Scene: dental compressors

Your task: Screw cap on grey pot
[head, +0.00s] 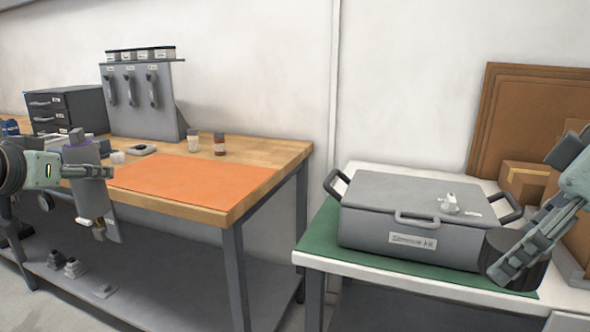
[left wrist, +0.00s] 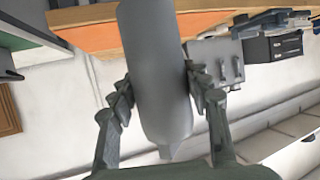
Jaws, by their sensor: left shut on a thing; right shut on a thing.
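My left gripper (head: 98,172) is shut on a long grey body (head: 93,193), held upright but slightly tilted in front of the workbench. A brass-coloured part shows near its lower end. In the left wrist view, the grey body (left wrist: 155,70) looks smooth and rounded between the two fingers. My right gripper (head: 507,262) is shut on a dark grey round pot (head: 535,270) at the right end of the green mat. Its fingers cover part of the pot, and the pot's top is hard to make out. I cannot pick out a separate cap.
A grey service kit case (head: 370,215) stands on the green mat (head: 318,232), close left of the pot. The wooden bench has a bare orange mat (head: 190,187) and two small jars (head: 219,143) behind it. Cardboard boxes (head: 524,182) stand at the right.

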